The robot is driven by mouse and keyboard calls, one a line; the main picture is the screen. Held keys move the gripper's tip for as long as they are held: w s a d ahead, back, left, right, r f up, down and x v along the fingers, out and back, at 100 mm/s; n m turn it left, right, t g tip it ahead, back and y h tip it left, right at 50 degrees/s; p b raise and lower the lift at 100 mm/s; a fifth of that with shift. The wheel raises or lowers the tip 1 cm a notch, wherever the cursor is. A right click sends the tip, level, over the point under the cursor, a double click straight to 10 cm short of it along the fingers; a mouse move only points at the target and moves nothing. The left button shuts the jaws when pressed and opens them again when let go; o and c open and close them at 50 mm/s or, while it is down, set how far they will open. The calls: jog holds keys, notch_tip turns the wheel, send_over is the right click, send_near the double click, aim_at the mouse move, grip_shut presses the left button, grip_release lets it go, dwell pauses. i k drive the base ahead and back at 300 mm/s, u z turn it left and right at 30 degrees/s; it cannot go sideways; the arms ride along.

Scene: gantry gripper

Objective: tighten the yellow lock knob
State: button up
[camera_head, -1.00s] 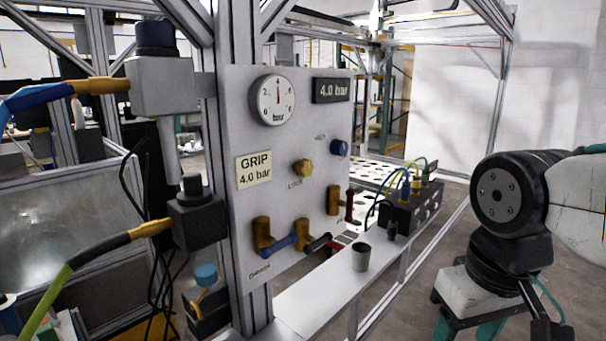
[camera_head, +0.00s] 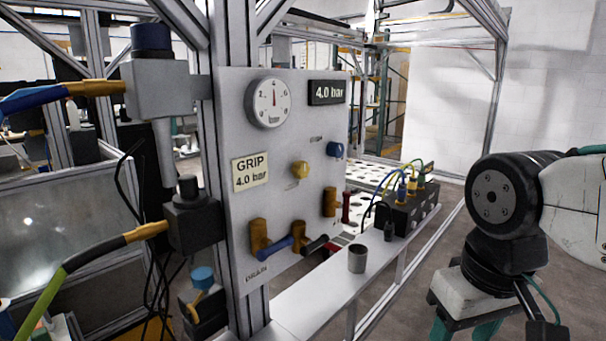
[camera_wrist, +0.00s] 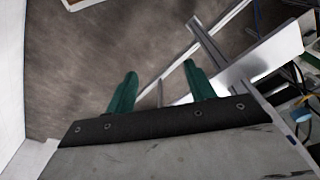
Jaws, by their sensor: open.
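The yellow lock knob (camera_head: 300,169) sits on the grey upright panel (camera_head: 238,118), right of the "GRIP 4.0 bar" label (camera_head: 251,171) and below the round gauge (camera_head: 269,102). A blue knob (camera_head: 335,150) is to its upper right. The gauge needle points about straight up, and the dark display (camera_head: 327,92) reads 4.0 bar. My gripper (camera_wrist: 159,82) shows in the wrist view with its two green fingers apart and nothing between them. It is over the floor, away from the panel.
Brass valves with blue (camera_head: 277,246), black (camera_head: 314,245) and red (camera_head: 345,207) handles are low on the panel. A grey cup (camera_head: 357,259) and a black connector block (camera_head: 407,210) with cables stand on the shelf (camera_head: 300,303). Open floor lies between shelf and arm.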

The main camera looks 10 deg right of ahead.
aim_at(300, 169)
jog(key=z, duration=1.75)
jog(key=k, duration=0.45)
jog(key=u, duration=0.7)
